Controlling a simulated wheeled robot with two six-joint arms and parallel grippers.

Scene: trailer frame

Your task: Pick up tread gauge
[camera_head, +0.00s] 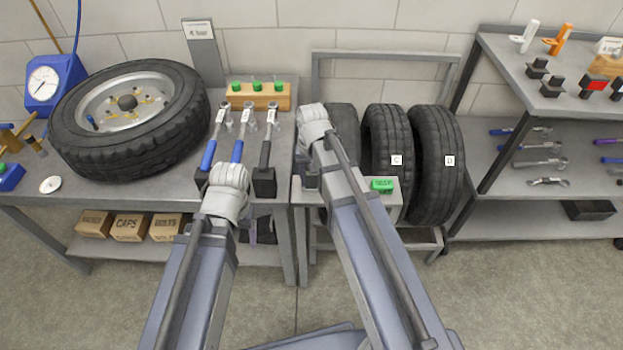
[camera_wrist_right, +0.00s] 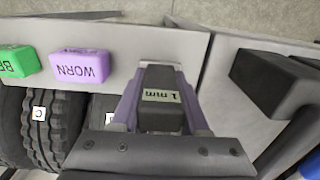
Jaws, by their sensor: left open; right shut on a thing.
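My right gripper (camera_wrist_right: 160,84) is shut on a small dark block with a pale "1 mm" label, which looks like the tread gauge (camera_wrist_right: 158,118). The purple-sided fingers lie on both sides of it. In the head view the right gripper (camera_head: 309,181) hangs at the left end of the grey tyre rack's front shelf, partly hidden by my arm; I cannot tell whether the gauge touches the shelf. My left gripper (camera_head: 250,230) is low at the workbench's front edge, mostly hidden behind its wrist, and looks empty.
A purple WORN tag (camera_wrist_right: 78,65) and a green BEST tag (camera_head: 382,184) sit on the rack shelf (camera_head: 395,203). Tyres C (camera_head: 385,130) and D (camera_head: 437,165) stand behind. Torque wrenches in black holders (camera_head: 265,181) and a large tyre (camera_head: 75,130) occupy the workbench.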

